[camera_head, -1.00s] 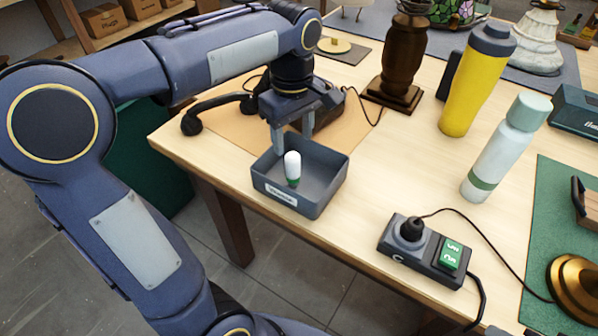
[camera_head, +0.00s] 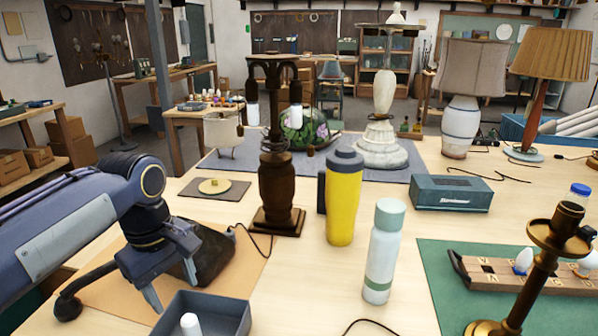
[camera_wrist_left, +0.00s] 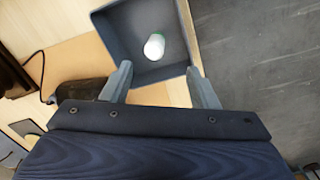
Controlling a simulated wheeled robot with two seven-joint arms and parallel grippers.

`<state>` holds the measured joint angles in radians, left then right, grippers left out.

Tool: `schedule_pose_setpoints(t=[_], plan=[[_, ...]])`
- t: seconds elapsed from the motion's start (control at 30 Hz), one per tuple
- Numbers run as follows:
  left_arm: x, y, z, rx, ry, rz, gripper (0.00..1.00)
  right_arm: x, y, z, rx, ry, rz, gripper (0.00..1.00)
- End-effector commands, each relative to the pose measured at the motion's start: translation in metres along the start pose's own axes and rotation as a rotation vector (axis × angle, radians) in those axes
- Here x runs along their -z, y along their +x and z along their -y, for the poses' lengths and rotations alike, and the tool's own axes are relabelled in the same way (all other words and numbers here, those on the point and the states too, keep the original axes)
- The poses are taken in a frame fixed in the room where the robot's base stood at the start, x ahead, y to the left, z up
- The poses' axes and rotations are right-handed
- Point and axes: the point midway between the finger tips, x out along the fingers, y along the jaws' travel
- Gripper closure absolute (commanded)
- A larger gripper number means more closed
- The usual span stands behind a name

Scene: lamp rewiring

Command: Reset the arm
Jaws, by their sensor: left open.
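My left gripper (camera_head: 172,280) is open and empty, at the back left of a grey bin (camera_head: 232,304). The left wrist view shows its two fingers (camera_wrist_left: 158,75) spread apart, with the grey bin (camera_wrist_left: 110,32) beyond them. A white bulb with a green end (camera_wrist_left: 154,46) lies in the bin, clear of both fingers. In the head view only the bulb's white top (camera_head: 190,324) shows, and the lower part of the bin is cut off by the frame edge. My right gripper is not in view.
A dark wooden lamp (camera_head: 277,190), a yellow flask (camera_head: 343,200) and a pale bottle (camera_head: 383,255) stand right of my left arm. A blue-grey box (camera_head: 450,193) and a brass lamp (camera_head: 540,265) are farther right. A black lamp part (camera_head: 205,255) is close behind the gripper.

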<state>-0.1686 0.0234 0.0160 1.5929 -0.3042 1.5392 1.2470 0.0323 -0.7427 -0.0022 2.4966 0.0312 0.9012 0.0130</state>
Motion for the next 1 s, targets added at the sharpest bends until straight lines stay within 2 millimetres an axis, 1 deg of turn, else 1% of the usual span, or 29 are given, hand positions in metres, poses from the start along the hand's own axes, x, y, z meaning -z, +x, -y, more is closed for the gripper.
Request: schedule_pose_setpoints(t=[0.03, 0.07, 0.1, 0.2, 0.3, 0.4, 0.5, 0.6, 1.0], plan=[[-0.006, -0.003, 0.017, -0.045, 0.071, 0.01, 0.46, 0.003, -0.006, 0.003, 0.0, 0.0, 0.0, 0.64], [-0.011, -0.002, 0.026, -0.076, 0.129, 0.015, 0.46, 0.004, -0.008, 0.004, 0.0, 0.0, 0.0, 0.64], [-0.02, 0.001, 0.039, -0.124, 0.214, 0.018, 0.46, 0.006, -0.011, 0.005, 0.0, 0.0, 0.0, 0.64], [-0.044, 0.013, 0.068, -0.254, 0.427, -0.003, 0.46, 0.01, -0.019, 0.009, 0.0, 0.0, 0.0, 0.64], [-0.069, 0.03, 0.09, -0.364, 0.612, -0.059, 0.46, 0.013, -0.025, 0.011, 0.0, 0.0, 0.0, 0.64], [-0.089, 0.046, 0.103, -0.444, 0.75, -0.128, 0.46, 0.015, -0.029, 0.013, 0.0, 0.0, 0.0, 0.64], [-0.101, 0.058, 0.111, -0.488, 0.838, -0.186, 0.46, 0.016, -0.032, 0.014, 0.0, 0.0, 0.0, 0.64], [-0.107, 0.065, 0.113, -0.507, 0.881, -0.217, 0.46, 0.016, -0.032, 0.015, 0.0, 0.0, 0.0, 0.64], [-0.108, 0.067, 0.114, -0.508, 0.893, -0.221, 0.46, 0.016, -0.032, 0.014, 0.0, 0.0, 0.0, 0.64]])
